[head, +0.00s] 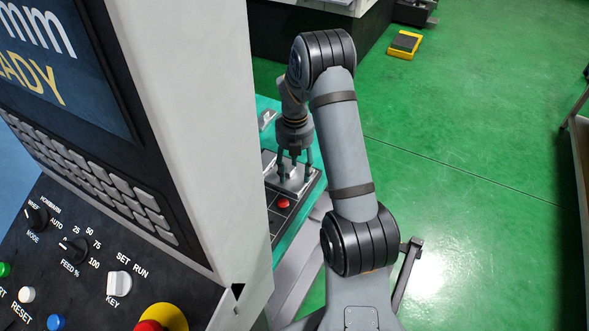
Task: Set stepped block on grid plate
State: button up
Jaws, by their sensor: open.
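My gripper (294,170) points down at the centre of the head view, with its fingers open. A light grey metal block (291,183) lies just below and between the fingers; it looks like the stepped block, but its steps are too small to make out. I cannot tell whether the fingers touch it. The block lies at a dark tray with cells (280,226), on a teal surface. I cannot tell whether this dark tray is the grid plate. The machine's console hides everything to the left.
A red round part (283,203) sits in the dark tray near the block. A large control console (215,120) stands close on the left and blocks the view. A small grey part (267,119) lies on the teal table (304,236). Green floor is open to the right.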

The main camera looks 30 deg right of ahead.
aim_at(295, 177)
notch_tip(295, 177, up, 12)
jog(key=shift+r, duration=0.2)
dwell(0.5)
